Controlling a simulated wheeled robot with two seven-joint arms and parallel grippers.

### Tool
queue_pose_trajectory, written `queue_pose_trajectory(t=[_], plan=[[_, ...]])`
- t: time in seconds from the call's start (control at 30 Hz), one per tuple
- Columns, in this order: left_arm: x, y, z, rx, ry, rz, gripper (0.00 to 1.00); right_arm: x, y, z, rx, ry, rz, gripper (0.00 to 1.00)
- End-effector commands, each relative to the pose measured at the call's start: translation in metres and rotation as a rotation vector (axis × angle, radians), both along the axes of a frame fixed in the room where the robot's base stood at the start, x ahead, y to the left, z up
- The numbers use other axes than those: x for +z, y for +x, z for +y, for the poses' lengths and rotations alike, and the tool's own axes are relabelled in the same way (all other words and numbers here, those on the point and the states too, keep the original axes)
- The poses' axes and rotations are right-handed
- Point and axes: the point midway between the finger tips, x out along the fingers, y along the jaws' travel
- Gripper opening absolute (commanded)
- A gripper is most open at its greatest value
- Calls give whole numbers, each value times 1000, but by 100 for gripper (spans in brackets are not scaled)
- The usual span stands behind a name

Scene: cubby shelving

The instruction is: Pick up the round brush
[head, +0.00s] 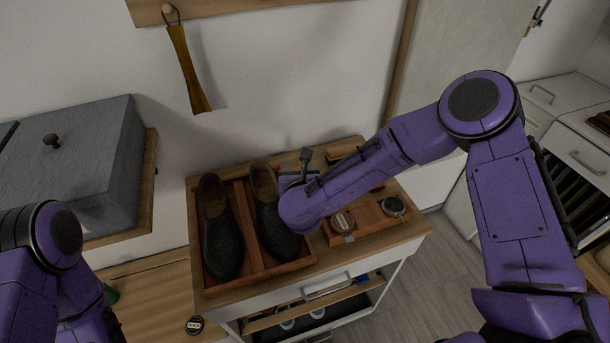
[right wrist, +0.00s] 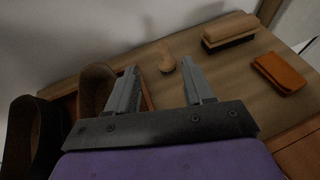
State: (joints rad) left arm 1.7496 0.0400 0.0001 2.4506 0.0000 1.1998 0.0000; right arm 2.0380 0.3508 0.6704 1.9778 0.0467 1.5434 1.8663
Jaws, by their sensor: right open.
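In the head view my right gripper (head: 300,168) is over the cabinet top beside the shoes, and I cannot make out the round brush there. My left arm shows at the lower left, but its gripper does not.
A wooden tray (head: 210,288) with two dark shoes (head: 222,240) stands left of my right gripper. A block brush (right wrist: 230,32) and an orange-brown folded piece (right wrist: 280,72) lie to the right. Tins (head: 343,221) sit in a wooden box at the front right.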

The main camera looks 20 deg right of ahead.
Motion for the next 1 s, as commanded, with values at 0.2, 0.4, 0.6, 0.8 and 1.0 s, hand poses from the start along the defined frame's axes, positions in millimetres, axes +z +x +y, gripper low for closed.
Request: queue_pose_trajectory(t=[0.2, 0.4, 0.6, 0.8, 1.0], plan=[[-16, 1, 0, 0, 1, -1, 91, -27, 16, -11, -5, 8, 4, 52], [-3, 0, 0, 0, 1, -1, 91, -39, 48, -20, -4, 7, 5, 52], [15, 0, 0, 0, 0, -1, 91, -39, 68, -21, -4, 0, 1, 52], [25, 0, 0, 0, 0, -1, 91, -48, 91, -23, -3, -5, -3, 52], [24, 0, 0, 0, 1, -1, 91, -52, 95, -24, -2, -6, -2, 52]])
